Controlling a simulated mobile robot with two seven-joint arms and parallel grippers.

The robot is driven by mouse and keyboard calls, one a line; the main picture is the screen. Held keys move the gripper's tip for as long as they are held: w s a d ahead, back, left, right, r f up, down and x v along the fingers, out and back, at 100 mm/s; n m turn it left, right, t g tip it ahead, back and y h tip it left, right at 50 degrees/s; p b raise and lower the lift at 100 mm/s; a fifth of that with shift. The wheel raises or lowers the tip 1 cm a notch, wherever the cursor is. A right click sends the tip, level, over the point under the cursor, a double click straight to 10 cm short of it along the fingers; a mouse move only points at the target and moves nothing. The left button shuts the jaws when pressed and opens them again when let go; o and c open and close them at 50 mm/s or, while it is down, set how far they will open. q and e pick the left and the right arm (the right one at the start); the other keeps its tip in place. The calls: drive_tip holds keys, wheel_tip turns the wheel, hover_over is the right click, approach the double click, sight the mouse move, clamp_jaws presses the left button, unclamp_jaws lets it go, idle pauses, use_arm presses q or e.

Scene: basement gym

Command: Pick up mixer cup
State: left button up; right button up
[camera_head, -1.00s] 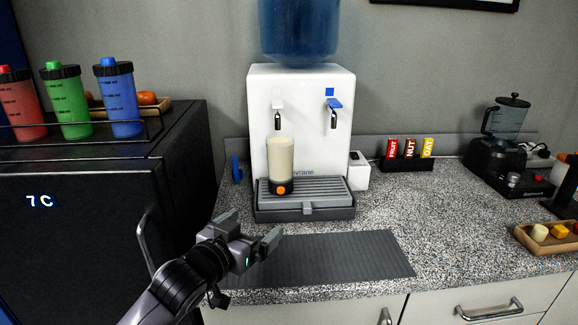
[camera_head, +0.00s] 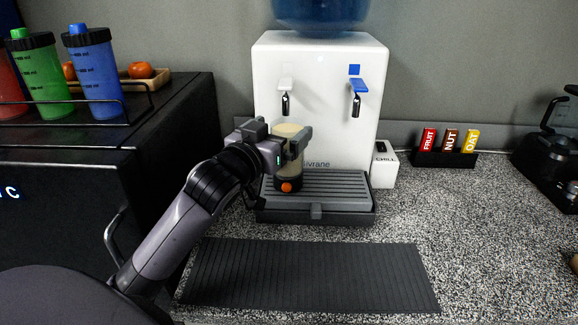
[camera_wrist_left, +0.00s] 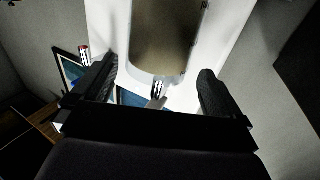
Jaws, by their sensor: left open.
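The mixer cup (camera_head: 289,178), cream-coloured with a black base and an orange button, stands upright on the drip tray (camera_head: 340,190) of the white water dispenser. My left gripper (camera_head: 284,143) is open at the upper part of the cup and hides some of its side. In the left wrist view the cup (camera_wrist_left: 168,40) shows ahead of and between the two open fingers (camera_wrist_left: 158,88), with space on either side. Contact with the cup is not visible. My right gripper is not in view.
The white dispenser (camera_head: 318,100) with two taps rises right behind the cup. A black cabinet with green and blue bottles (camera_head: 95,75) stands at the left. A dark ribbed mat (camera_head: 310,275) lies bare on the counter. A bar rack (camera_head: 445,158) is at the right.

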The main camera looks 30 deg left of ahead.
sight(292, 121)
use_arm(q)
drive_tip(key=shift+w+a+f+p, duration=0.1)
drive_tip(key=shift+w+p, duration=0.3)
drive_tip(key=shift+w, duration=2.15)
drive_tip(key=c, duration=1.7)
clamp_jaws()
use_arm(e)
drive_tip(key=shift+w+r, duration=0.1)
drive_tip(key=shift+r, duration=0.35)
use_arm(q)
drive_tip(key=shift+r, duration=0.25)
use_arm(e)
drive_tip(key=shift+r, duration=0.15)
